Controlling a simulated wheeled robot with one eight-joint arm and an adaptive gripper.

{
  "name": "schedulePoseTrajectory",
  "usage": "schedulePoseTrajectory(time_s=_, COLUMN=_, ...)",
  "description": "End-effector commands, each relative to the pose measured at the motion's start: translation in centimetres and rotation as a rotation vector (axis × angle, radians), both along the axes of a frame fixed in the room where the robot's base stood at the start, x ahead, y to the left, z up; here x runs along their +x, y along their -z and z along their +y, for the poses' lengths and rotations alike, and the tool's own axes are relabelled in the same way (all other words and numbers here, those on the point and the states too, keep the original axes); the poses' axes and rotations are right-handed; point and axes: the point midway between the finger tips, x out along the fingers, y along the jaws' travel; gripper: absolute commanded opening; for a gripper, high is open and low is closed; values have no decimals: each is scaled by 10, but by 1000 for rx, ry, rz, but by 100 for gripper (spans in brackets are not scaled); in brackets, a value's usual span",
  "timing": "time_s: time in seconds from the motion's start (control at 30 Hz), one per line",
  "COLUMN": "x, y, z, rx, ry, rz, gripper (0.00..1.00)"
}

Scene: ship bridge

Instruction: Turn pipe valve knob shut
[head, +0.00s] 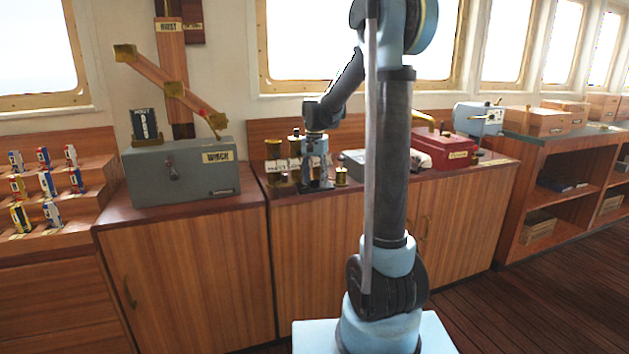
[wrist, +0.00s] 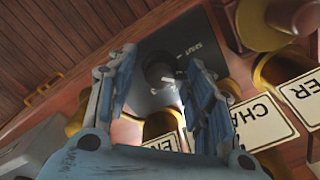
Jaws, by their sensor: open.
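In the wrist view a dark round knob (wrist: 158,68) sits on a dark grey plate (wrist: 198,28). The plate carries a white mark reading "SHUT" to the right of the knob. My gripper (wrist: 160,60) is open, with one blue finger to each side of the knob in the picture. I cannot tell whether either finger touches it. In the head view my gripper (head: 316,182) points down over the front of the middle counter, among brass fittings. The knob cannot be made out there.
Brass fittings and white name signs (wrist: 263,120) crowd close to the right finger. A brass post (head: 341,176) stands right of my gripper. A grey winch box (head: 185,172) is on the left counter; a red box (head: 443,150) and a pale blue machine (head: 478,118) stand farther right.

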Motion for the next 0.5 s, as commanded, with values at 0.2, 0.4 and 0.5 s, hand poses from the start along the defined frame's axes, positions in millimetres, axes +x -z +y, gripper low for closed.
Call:
schedulePoseTrajectory(time_s=0.2, x=0, y=3, z=0, rx=0, ry=0, rz=0, gripper=48)
schedulePoseTrajectory(time_s=0.4, x=0, y=3, z=0, rx=0, ry=0, rz=0, gripper=30)
schedulePoseTrajectory(time_s=0.5, x=0, y=3, z=0, rx=0, ry=0, rz=0, gripper=7)
